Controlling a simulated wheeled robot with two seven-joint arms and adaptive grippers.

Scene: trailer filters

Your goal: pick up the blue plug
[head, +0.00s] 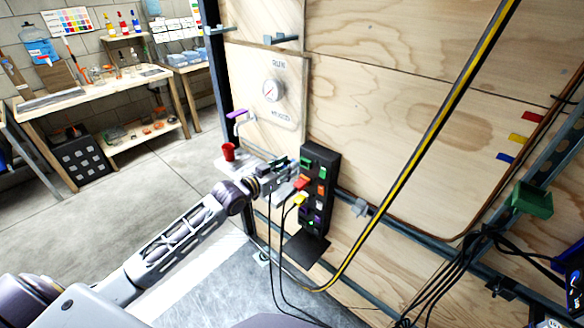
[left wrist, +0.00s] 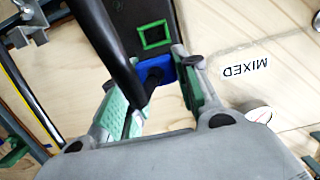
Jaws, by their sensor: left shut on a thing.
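A black socket panel (head: 320,172) with coloured sockets is mounted on the wooden wall. My left gripper (head: 282,172) is at the panel's left side in the head view. In the left wrist view the blue plug (left wrist: 163,69) sits between the green-padded fingers of my left gripper (left wrist: 152,76), and the fingers are shut on it. A thick black cable runs from the plug past the camera. The plug lies close against the dark panel, below a green-outlined socket (left wrist: 155,35); whether it touches the panel I cannot tell. The blue plug is hidden in the head view. My right gripper is not in view.
A red plug (head: 301,182) and a yellow plug (head: 300,198) are on the panel just beside my left gripper, with black cables hanging below. A red cup (head: 228,151) stands on a small shelf to the left. A yellow-black hose (head: 420,150) crosses the wall at right.

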